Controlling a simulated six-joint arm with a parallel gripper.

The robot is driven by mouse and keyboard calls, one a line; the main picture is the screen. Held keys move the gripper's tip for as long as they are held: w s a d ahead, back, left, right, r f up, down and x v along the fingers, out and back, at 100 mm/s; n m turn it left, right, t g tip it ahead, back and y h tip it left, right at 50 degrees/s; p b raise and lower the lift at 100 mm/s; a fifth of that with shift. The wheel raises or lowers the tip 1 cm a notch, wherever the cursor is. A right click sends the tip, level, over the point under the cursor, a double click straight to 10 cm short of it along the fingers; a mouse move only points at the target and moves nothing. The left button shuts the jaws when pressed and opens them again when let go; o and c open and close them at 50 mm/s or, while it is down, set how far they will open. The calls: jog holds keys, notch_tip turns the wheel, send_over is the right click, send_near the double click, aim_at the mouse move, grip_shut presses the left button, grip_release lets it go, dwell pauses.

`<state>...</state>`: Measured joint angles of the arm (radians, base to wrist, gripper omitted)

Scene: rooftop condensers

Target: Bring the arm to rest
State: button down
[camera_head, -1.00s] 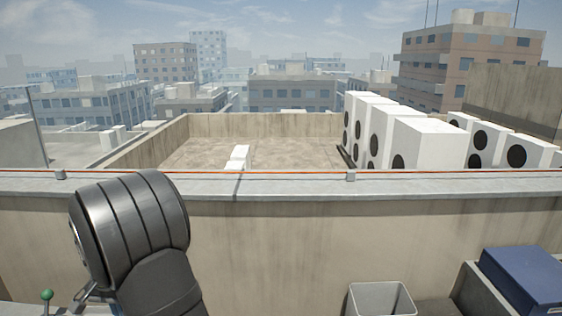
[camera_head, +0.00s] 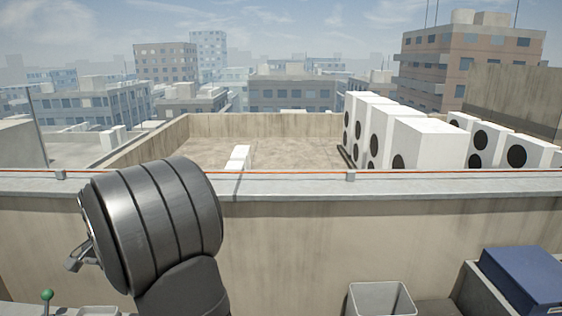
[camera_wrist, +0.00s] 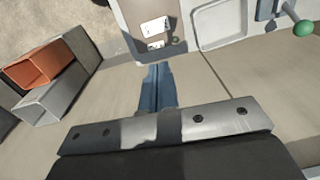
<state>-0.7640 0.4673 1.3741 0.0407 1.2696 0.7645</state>
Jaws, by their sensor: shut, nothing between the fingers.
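My gripper (camera_wrist: 157,88) shows in the wrist view, with its two blue-grey fingers together and nothing between them. The fingers point toward a grey panel (camera_wrist: 178,42) that carries two white plates. I cannot tell how far the fingertips are from the panel. In the head view, a thick dark part of my arm stands at the lower left in front of the parapet.
A green-knobbed lever (camera_head: 47,296) stands at the lower left. A pale bin (camera_head: 381,299) and a blue box (camera_head: 523,276) are at the lower right. The parapet (camera_head: 330,245) runs across behind. The wrist view shows an orange box (camera_wrist: 38,64) beside a grey one (camera_wrist: 60,92).

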jog(key=d+r+y, duration=0.1)
jog(key=d+r, duration=0.4)
jog(key=r, duration=0.8)
jog(key=shift+s+r, duration=0.25)
jog(key=shift+r, duration=0.05)
jog(key=c, duration=1.9)
grip_release()
jog(key=shift+c, duration=0.2)
jog(key=o, duration=1.9)
jog(key=shift+h, duration=0.8)
jog(key=s+a, duration=0.1)
jog(key=s, duration=0.2)
jog(key=s+a+r, duration=0.1)
jog(key=s+a, duration=0.1)
jog(key=s, duration=0.1)
jog(key=s+a+r, duration=0.1)
jog(key=s, duration=0.2)
jog(key=shift+s+a+r, duration=0.15)
jog(key=shift+s+a, duration=0.15)
jog(key=shift+a, duration=0.1)
jog(key=shift+o, duration=0.2)
notch_tip(320, 180, down, 10)
jog(key=shift+s, duration=0.2)
jog(key=shift+r, duration=0.15)
